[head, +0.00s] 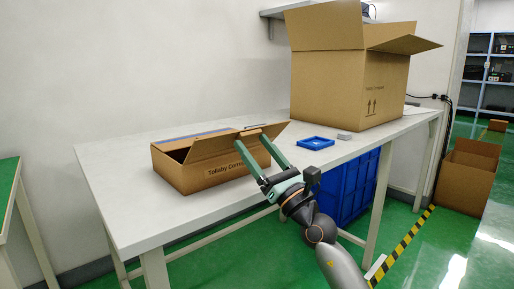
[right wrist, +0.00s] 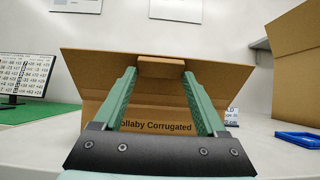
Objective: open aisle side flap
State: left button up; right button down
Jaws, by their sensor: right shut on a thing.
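A low brown carton (head: 205,182) with printed text on its front stands on the white table. Its aisle side flap (head: 222,145) is raised along the front edge and leans up and outward; it also shows wide across the right wrist view (right wrist: 85,75). My right gripper (head: 254,141) reaches it from the front. Its green fingers (right wrist: 160,72) sit on either side of a small cardboard tab at the flap's upper edge, shut on the flap. My left gripper is not in view.
A large open carton (head: 345,92) stands on the table at the back right. A small blue tray (head: 316,143) and a grey item (head: 344,136) lie before it. The table's (head: 130,215) front left is clear. A blue crate (head: 350,185) is underneath.

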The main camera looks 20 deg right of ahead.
jog(key=shift+w+a+f+g, duration=0.15)
jog(key=shift+w+f, duration=0.05)
jog(key=shift+f, duration=0.3)
jog(key=shift+w+a+f+g, duration=0.1)
jog(key=shift+w+f+g, duration=0.05)
jog(key=shift+f, duration=0.3)
jog(key=shift+c, duration=1.8)
grip_release()
jog(key=shift+o, duration=0.8)
jog(key=shift+w+f, duration=0.15)
jog(key=shift+w, duration=0.05)
jog(key=shift+o, duration=1)
jog(key=shift+s+d+r, duration=0.1)
jog(key=shift+s+r, duration=0.05)
jog(key=shift+r, duration=0.2)
jog(key=shift+s+d+f, duration=0.15)
jog(key=shift+s+f, duration=0.05)
jog(key=shift+s, duration=0.1)
jog(key=b+v, duration=0.1)
jog(key=v, duration=1)
jog(key=shift+s+f, duration=0.25)
jog(key=shift+f, duration=0.1)
